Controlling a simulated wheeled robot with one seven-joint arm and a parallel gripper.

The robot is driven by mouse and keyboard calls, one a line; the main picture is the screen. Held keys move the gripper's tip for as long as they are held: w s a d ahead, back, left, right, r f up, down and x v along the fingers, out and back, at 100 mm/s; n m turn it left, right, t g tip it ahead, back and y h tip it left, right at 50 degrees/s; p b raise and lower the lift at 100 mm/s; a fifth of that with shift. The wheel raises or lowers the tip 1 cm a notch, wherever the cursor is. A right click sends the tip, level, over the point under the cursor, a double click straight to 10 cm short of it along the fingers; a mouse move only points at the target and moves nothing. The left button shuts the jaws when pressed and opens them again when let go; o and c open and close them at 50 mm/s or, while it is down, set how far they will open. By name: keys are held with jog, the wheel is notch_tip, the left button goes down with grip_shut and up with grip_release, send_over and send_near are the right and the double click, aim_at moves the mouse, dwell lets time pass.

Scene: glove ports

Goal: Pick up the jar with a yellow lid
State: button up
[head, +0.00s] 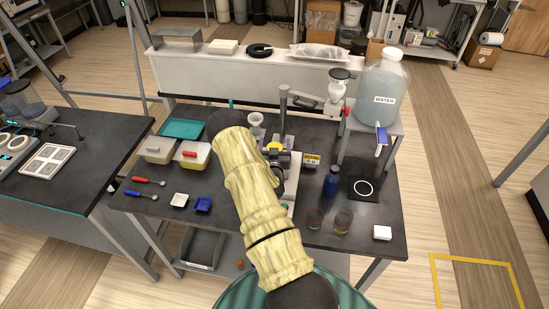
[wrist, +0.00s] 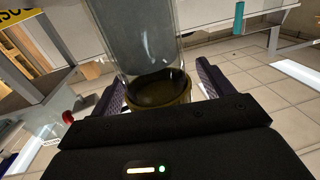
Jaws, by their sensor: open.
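A clear glass jar (wrist: 150,45) with a dull yellow lid (wrist: 163,97) stands out in the wrist view, its lid end nearest the camera. My gripper (wrist: 160,82) is open, with one dark purple finger on each side of the lid end. Whether the fingers touch it I cannot tell. In the head view, a yellow round top (head: 273,146) shows just past the end of my arm and appears to be the same lid. My arm hides the jar's body and most of my gripper there.
A blue bottle (head: 331,182), two small glasses (head: 343,220) and a white block (head: 382,232) stand right of my arm. A large water jug (head: 381,85) sits on a stand behind. Two tubs (head: 194,156) and spoons lie left.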

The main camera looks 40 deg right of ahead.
jog(key=c, duration=1.6)
jog(key=shift+r, duration=0.1)
jog(key=shift+r+b, duration=2)
jog(key=shift+r, duration=2.95)
